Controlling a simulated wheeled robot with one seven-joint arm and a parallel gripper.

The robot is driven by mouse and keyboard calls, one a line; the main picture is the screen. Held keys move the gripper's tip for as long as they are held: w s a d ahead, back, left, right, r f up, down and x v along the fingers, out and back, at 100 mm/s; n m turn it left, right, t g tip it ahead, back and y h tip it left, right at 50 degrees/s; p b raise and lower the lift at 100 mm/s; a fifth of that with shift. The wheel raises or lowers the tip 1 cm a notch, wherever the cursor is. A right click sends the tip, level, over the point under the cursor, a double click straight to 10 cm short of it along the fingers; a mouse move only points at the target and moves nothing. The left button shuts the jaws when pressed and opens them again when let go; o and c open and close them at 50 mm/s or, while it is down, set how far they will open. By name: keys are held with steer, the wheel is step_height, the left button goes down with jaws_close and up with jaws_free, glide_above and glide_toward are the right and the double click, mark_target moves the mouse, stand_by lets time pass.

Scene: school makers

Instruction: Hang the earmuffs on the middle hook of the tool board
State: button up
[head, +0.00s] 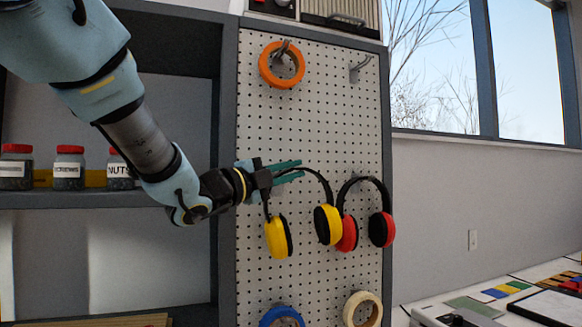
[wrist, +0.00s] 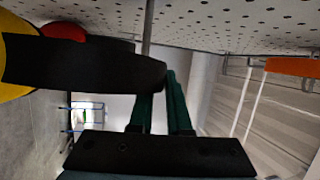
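The yellow earmuffs (head: 275,237) hang upright in front of the tool board (head: 330,110), their black band arched over the two cups. My gripper (head: 295,172) reaches in from the left, its teal fingers close together with the top of the band between them. A thin metal hook rod (wrist: 149,22) comes out from the board and runs behind the band. I cannot tell whether the band rests on it. In the head view that hook is hidden.
Red earmuffs (head: 346,236) hang close on the right, almost touching the yellow ones. An orange ring (head: 276,78) hangs above and an empty hook (head: 359,66) is at the upper right. Blue (head: 282,313) and cream (head: 351,307) rings hang below. A jar shelf (head: 95,198) stands left.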

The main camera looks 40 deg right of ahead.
steer(key=shift+o, duration=0.7)
steer(key=w, duration=0.1)
steer(key=w+t, duration=0.1)
steer(key=w+a+f+n, duration=0.1)
steer(key=shift+w+t, duration=0.2)
steer(key=shift+t, duration=0.2)
steer(key=shift+a+f+b, duration=0.1)
steer(key=shift+f+b, duration=0.15)
steer(key=shift+b, duration=0.2)
steer(key=shift+m+g, duration=0.5)
steer(key=shift+g, duration=0.4)
steer(key=s+a+b, duration=0.1)
steer(key=a, duration=0.2)
steer(key=s+a+b, duration=0.1)
steer(key=a, duration=0.2)
steer(key=s+a+f+b, duration=0.1)
steer(key=a+b, duration=0.1)
steer(key=a, duration=0.1)
steer(key=shift+a, duration=0.25)
